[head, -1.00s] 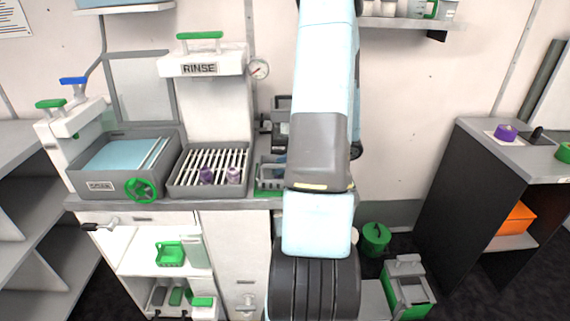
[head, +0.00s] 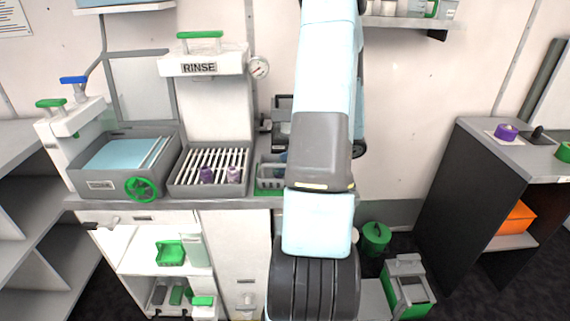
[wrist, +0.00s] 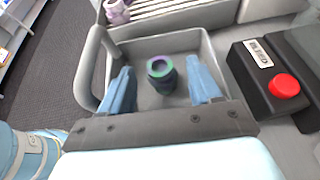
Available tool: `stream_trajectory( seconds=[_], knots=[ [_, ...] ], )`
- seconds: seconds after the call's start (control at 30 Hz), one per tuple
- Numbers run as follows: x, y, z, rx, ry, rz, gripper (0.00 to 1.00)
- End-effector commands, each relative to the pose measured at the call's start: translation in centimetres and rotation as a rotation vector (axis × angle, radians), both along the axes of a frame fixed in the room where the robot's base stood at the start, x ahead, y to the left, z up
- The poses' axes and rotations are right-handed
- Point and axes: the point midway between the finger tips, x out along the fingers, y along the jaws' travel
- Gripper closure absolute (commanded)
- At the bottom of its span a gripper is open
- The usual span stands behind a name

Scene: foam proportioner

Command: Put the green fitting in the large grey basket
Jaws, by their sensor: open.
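In the wrist view a short, dark round fitting (wrist: 161,74) with a green ring on top and a purplish inside stands upright inside a grey basket (wrist: 212,48) with a looped handle. My gripper (wrist: 158,68) is open, with one blue finger on each side of the fitting. Gaps show between the fingers and the fitting. In the head view the grey basket (head: 264,174) is partly seen on the counter beside my arm. My arm hides the fitting and most of my gripper there. I cannot tell whether this is the large basket.
A slatted rinse tray (head: 180,184) left of the basket holds purple fittings (head: 206,175). A soak basin (head: 75,178) stands further left. In the wrist view a black box with a red button (wrist: 284,86) stands close right of the basket. A dark side cabinet (head: 440,200) stands right.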

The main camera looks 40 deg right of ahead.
Motion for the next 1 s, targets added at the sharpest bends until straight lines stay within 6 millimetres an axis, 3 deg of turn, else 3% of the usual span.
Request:
stream_trajectory(
  seconds=[0.4,0.6,0.83,1.0],
  knots=[
    [-4.9,-5.5,3.0,-0.002,-0.001,-0.003,0.37],
    [-6.3,-7.1,3.9,-0.002,-0.001,-0.001,0.37],
    [-6.8,-7.5,4.2,-0.001,-0.001,0.0,0.37],
    [-6.1,-5.9,5.4,-0.043,-0.009,0.063,0.37]
  ],
)
